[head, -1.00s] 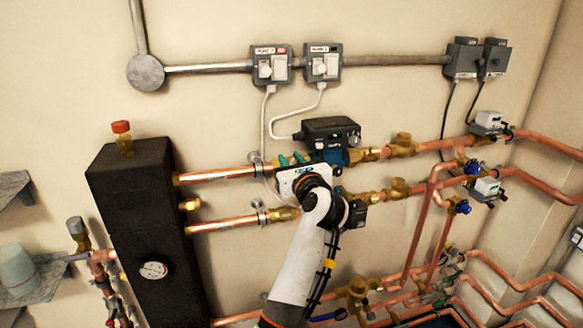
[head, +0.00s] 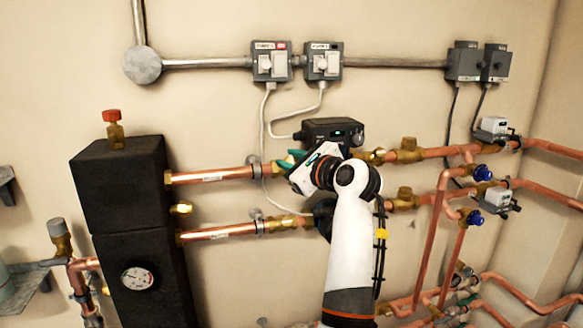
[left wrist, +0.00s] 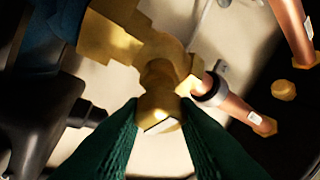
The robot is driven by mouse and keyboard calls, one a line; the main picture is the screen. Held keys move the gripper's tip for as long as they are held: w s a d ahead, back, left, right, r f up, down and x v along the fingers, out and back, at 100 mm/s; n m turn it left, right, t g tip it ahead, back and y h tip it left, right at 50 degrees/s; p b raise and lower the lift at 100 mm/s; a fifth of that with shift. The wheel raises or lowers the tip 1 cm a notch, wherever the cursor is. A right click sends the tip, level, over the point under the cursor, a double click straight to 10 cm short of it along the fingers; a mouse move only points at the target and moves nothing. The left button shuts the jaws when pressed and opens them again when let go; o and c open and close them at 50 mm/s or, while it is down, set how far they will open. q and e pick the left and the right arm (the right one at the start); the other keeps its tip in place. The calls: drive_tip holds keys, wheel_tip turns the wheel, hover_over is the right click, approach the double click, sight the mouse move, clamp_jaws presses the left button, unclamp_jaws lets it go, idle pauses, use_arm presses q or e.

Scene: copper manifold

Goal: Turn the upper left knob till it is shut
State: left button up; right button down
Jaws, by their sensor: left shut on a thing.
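The upper left knob (left wrist: 158,112) is a brass valve stem with a squarish head. It shows in the left wrist view between two green fingers, on a brass valve body (left wrist: 125,35) in the pipe run. My left gripper (head: 291,159) is shut on it, at the left of the dark upper pump (head: 332,130) on the upper copper pipe (head: 212,174). In the head view my gripper and wrist hide the knob and much of the pump, and the hand is tilted. My right gripper is not in view.
A black insulated block (head: 120,195) with a gauge (head: 138,278) stands to the left. The lower copper pipe (head: 218,232) runs below, its middle behind my arm. White cables hang from the wall switches (head: 270,62). More copper pipes and blue-handled valves (head: 482,173) lie to the right.

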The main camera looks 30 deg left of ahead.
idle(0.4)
use_arm(q)
drive_tip(key=o, duration=1)
